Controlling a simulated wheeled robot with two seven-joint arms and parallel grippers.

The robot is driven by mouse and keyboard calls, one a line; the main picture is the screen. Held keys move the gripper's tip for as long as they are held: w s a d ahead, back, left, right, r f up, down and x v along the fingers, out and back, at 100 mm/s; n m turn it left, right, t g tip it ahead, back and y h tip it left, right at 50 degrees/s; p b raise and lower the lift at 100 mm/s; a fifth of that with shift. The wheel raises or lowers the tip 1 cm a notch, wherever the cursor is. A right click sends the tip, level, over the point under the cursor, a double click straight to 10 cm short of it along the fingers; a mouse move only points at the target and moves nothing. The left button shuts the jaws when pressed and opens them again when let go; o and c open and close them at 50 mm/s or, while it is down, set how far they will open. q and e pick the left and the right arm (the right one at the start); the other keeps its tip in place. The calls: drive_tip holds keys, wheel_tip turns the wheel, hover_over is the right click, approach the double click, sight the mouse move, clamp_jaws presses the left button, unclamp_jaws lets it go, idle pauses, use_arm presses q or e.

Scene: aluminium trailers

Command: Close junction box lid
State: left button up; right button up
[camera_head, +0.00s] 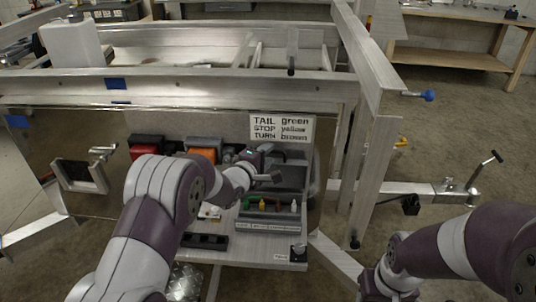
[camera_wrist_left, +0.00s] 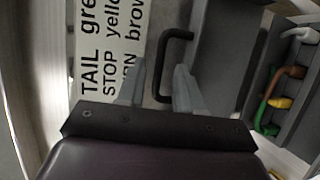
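The junction box (camera_head: 268,226) is a grey open box on the shelf of the trailer, with coloured wire ends in it. Its dark grey lid (camera_head: 288,176) stands raised behind the box. In the left wrist view the lid (camera_wrist_left: 222,50) carries a black loop handle (camera_wrist_left: 177,36). My left gripper (camera_head: 274,178) is at the lid. In the left wrist view its two grey fingers (camera_wrist_left: 158,92) are apart, with the lower end of the handle showing between them. I cannot tell whether they touch it. My right arm shows at lower right, but its gripper is out of view.
A label sign (camera_head: 282,128) is on the panel behind the lid. Red (camera_head: 146,148) and orange (camera_head: 202,154) items stand to the left on the shelf. A black tray (camera_head: 205,241) lies left of the box. A trailer upright (camera_head: 372,180) stands to the right.

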use_arm(q)
drive_tip(key=shift+w+d+f, duration=0.1)
drive_tip(key=shift+w+d, duration=0.15)
drive_tip(key=shift+w, duration=0.3)
clamp_jaws()
idle(1.1)
